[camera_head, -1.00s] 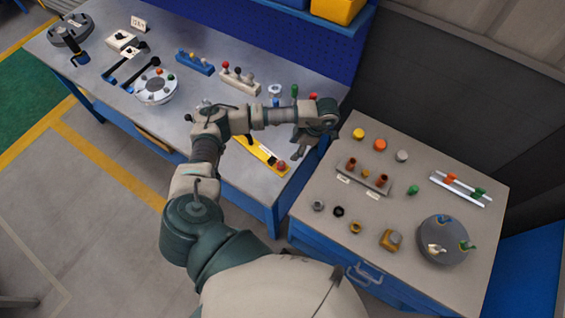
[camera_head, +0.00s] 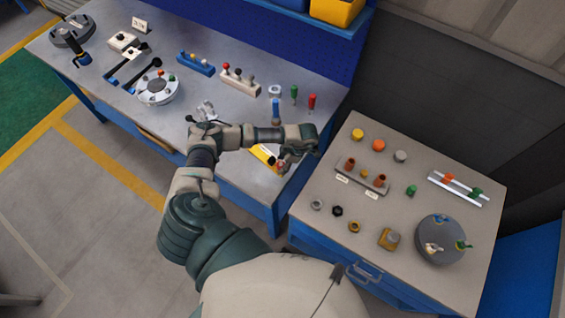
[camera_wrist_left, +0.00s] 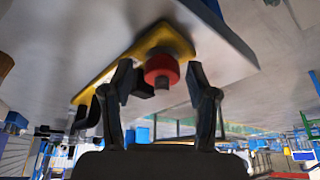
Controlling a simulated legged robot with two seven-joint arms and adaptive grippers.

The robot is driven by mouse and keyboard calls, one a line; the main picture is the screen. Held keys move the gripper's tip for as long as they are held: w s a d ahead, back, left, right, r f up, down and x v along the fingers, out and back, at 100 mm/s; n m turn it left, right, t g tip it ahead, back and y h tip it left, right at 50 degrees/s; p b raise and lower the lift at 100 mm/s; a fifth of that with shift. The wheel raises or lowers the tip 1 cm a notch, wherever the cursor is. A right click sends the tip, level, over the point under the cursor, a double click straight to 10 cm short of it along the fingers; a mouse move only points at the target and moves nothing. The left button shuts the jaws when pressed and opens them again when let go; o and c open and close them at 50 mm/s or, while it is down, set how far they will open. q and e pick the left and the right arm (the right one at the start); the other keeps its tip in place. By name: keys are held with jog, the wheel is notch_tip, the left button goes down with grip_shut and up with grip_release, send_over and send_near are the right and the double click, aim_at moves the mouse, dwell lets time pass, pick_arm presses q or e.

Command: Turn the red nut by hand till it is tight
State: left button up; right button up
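The red nut (camera_wrist_left: 162,69) sits on a dark grey stud on a yellow plate (camera_wrist_left: 108,82) in the left wrist view. In the head view the yellow plate (camera_head: 262,153) lies near the workbench's front edge, and my gripper largely hides the nut. My left gripper (camera_wrist_left: 160,86) is open, with one dark finger on each side of the nut; I cannot tell whether either finger touches it. In the head view my left gripper (camera_head: 285,160) is over the right end of the plate. My right gripper is not in view.
Blue, green (camera_head: 294,93) and red (camera_head: 312,102) upright handles stand behind my forearm. A white round flange (camera_head: 157,90) and blocks with knobs (camera_head: 240,80) stand further left. A second bench (camera_head: 400,215) at right holds several small parts.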

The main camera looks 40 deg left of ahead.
pick_arm(q)
jog(key=shift+d, duration=0.2)
jog(key=c, duration=0.9)
jog(key=shift+a+m, duration=0.1)
jog(key=shift+m, duration=0.2)
jog(key=shift+m+t+b, duration=0.3)
jog(key=shift+m+b, duration=0.15)
jog(key=shift+m, duration=0.15)
jog(key=m+b, duration=0.1)
jog(key=m, duration=0.1)
jog(key=m+t+y+b, duration=0.1)
jog(key=m, duration=0.1)
jog(key=shift+s+t, duration=0.15)
jog(key=shift+t, duration=0.15)
jog(key=m+t+b, duration=0.1)
jog(key=m, duration=0.2)
jog(key=m+t+b, duration=0.1)
jog(key=m+b, duration=0.1)
jog(key=m, duration=0.1)
jog(key=shift+s, duration=0.2)
jog(key=shift+r, duration=0.1)
